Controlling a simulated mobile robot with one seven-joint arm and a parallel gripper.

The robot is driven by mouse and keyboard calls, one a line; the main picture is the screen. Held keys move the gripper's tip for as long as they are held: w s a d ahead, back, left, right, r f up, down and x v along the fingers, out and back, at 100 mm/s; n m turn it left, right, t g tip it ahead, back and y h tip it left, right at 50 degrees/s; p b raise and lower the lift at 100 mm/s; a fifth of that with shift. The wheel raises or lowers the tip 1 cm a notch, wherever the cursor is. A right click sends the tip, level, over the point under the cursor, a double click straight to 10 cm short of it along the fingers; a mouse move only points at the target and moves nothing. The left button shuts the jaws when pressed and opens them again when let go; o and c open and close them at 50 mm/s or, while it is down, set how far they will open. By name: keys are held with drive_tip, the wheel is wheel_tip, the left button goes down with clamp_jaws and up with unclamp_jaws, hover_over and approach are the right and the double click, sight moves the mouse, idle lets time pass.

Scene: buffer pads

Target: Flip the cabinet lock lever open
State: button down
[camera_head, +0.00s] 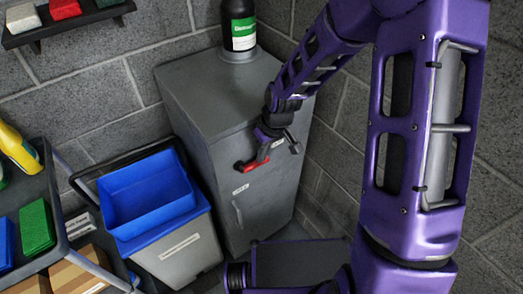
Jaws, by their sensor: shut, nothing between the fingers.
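The grey cabinet (190,95) stands against the block wall in the middle of the view. My gripper (277,150) is at the cabinet front, just right of and close to the lever. The gripper is shut with nothing held. It covers part of the lever's right end, and I cannot tell whether they touch. A pale upright door handle (237,212) sits lower on the door.
A dark bottle with a green label (243,32) stands on the cabinet top. A blue bin (150,199) on a grey container (178,255) stands left of the cabinet. A cart shelf (62,222) with coloured pads is at far left. A wall shelf (68,22) holds more pads.

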drive_tip(key=shift+w+d+f+g+y+p, duration=0.15)
drive_tip(key=shift+f+g+y+p, duration=0.2)
drive_tip(key=shift+p, duration=0.2)
drive_tip(key=shift+d+f+g+y+p, duration=0.15)
drive_tip(key=shift+g+y+p, duration=0.1)
drive_tip(key=shift+y+p, duration=0.25)
drive_tip(key=shift+w+d+f+g+y, duration=0.15)
drive_tip(key=shift+f+g+y, duration=0.45)
drive_tip(key=shift+f+y, duration=0.35)
drive_tip(key=shift+s+a+f+m+g+y+b, duration=0.3)
drive_tip(key=shift+a+f+g+y+b, duration=0.25)
drive_tip(key=shift+f+y+b, duration=0.7)
drive_tip(key=shift+s+a+f+m+g+y+b, duration=0.15)
drive_tip(key=shift+s+a+f+g+y+b, duration=0.15)
drive_tip(key=shift+f+g+y+b, duration=0.95)
drive_tip(key=shift+s+a+f+m+g+y+b, duration=0.35)
drive_tip(key=shift+f+y+b, duration=0.5)
drive_tip(key=shift+b, duration=0.75)
drive_tip(key=shift+s+a+r, duration=0.1)
drive_tip(key=shift+a, duration=0.15)
drive_tip(key=shift+r, duration=0.1)
